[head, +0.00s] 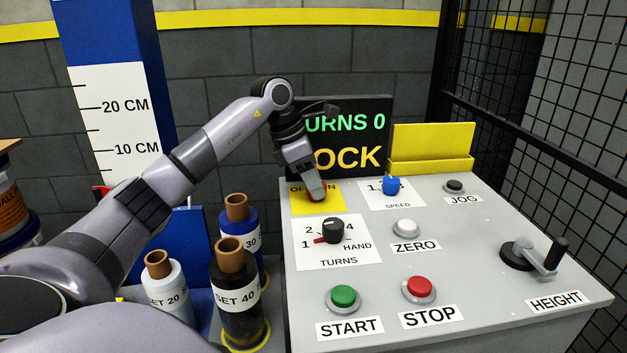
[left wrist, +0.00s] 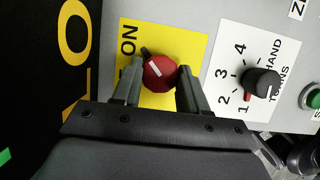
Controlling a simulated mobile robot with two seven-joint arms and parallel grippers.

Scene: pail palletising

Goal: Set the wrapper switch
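The wrapper switch, a red knob (head: 317,190) on a yellow OFF/ON label (head: 330,206), sits at the back left of the grey panel. My left gripper (head: 316,184) reaches down over it and hides part of the label. In the left wrist view the red knob (left wrist: 160,73) lies between the two open fingers (left wrist: 160,82), one on each side. A narrow gap shows by the right finger; contact at the left finger is unclear. The knob bears a short white mark; I cannot tell its setting. ON is readable; OFF is hidden in that view. My right gripper is not in view.
The TURNS dial (head: 333,231), blue SPEED knob (head: 391,185), START button (head: 343,297), STOP button (head: 419,288) and HEIGHT crank (head: 535,254) share the panel. A dark display (head: 378,110) stands close behind the switch. Film rolls (head: 237,290) stand left of the panel.

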